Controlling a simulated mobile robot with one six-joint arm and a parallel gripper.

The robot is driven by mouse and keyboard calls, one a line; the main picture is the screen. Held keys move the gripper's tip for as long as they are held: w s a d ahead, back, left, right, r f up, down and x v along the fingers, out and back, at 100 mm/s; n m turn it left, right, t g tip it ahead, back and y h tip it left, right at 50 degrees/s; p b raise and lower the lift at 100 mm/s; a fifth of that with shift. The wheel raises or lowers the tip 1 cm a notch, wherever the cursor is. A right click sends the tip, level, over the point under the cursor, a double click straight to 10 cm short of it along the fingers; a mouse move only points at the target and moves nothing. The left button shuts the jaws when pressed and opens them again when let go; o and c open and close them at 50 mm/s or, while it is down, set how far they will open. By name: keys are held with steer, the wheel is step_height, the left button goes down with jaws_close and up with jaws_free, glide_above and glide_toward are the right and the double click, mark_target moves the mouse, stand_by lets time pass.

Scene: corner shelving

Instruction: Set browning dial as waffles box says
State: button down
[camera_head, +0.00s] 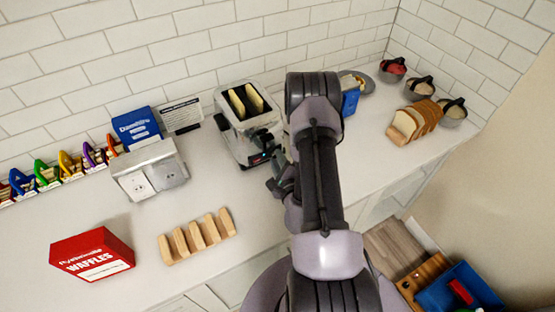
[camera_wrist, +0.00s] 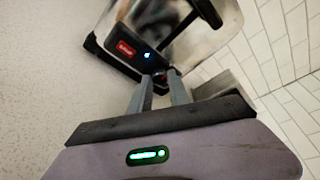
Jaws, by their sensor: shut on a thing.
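The chrome toaster (camera_head: 230,130) stands against the tiled wall with two slices in its slots. Its front shows in the wrist view (camera_wrist: 177,45), with a red label (camera_wrist: 126,49) and a small blue light. My gripper (camera_wrist: 160,78) is at the lower part of this front, its fingers closed around a small dark knob, likely the browning dial (camera_wrist: 171,76); its setting cannot be read. In the head view my gripper (camera_head: 275,170) is beside the toaster's front right corner, partly hidden by my arm. The red waffles box (camera_head: 92,253) lies at front left; its small print is unreadable.
A wooden toast rack (camera_head: 197,237) stands in front of the toaster. A metal outlet box (camera_head: 150,172), blue box (camera_head: 137,129) and printed card (camera_head: 181,116) are to its left. Sliced bread (camera_head: 414,121) and several bowls (camera_head: 453,112) stand at right.

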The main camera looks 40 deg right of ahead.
stand_by(0.3)
steer(key=shift+d+r+m+y+p, duration=0.15)
steer(key=shift+m+y+p, duration=0.35)
steer(key=shift+m+p, duration=0.4)
steer(key=m+y+p, duration=0.1)
steer(key=m, duration=0.1)
steer(key=shift+m, duration=0.4)
steer(key=m, duration=0.1)
steer(key=m+y, duration=0.1)
steer(key=shift+d+m+y, duration=0.2)
steer(key=shift+m+y, duration=0.1)
steer(key=shift+m, duration=0.1)
steer(key=m+y, duration=0.1)
steer(key=m, duration=0.1)
steer(key=shift+s+d+m+t, duration=0.1)
steer(key=shift+m+t, duration=0.2)
steer(key=m, duration=0.1)
steer(key=m+y+b, duration=0.1)
steer(key=m+t+y, duration=0.1)
steer(key=m, duration=0.1)
steer(key=shift+d+f+b, duration=0.1)
steer(key=shift+f+b, duration=0.2)
steer(key=shift+b, duration=0.05)
steer(key=m+b, duration=0.1)
steer(key=m, duration=0.1)
steer(key=m+t+y+b, duration=0.1)
steer(key=m, duration=0.1)
steer(key=shift+f+m+t, duration=0.1)
steer(key=shift+m+t, duration=0.2)
steer(key=shift+m, duration=0.1)
